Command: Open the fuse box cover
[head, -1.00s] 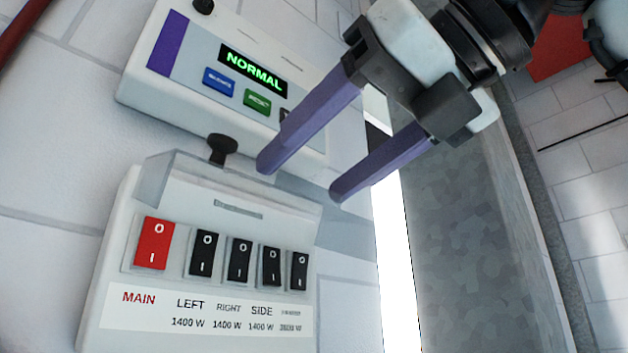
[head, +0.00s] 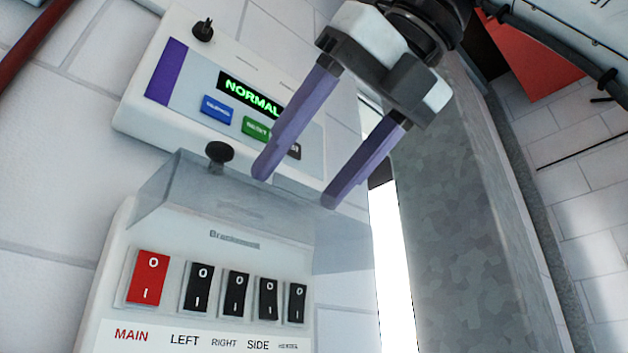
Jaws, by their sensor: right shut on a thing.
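The fuse box (head: 120,285) is a white box on the tiled wall, with a red MAIN switch (head: 147,277) and a row of black switches (head: 236,293). Its clear cover (head: 185,200) stands out from the top of the box, above the switches, so the switch faces show uncovered. My right gripper (head: 296,190) reaches down from the upper right. Its two purple fingers are at the cover's outer edge, shut on it; the exact contact is hard to see through the clear plastic. My left gripper is not in view.
A white control panel (head: 135,115) with a green NORMAL display (head: 248,95) and coloured buttons is mounted just above the fuse box, behind my fingers. A black knob (head: 220,152) sits by the cover's upper left. A grey speckled column (head: 470,220) rises at right.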

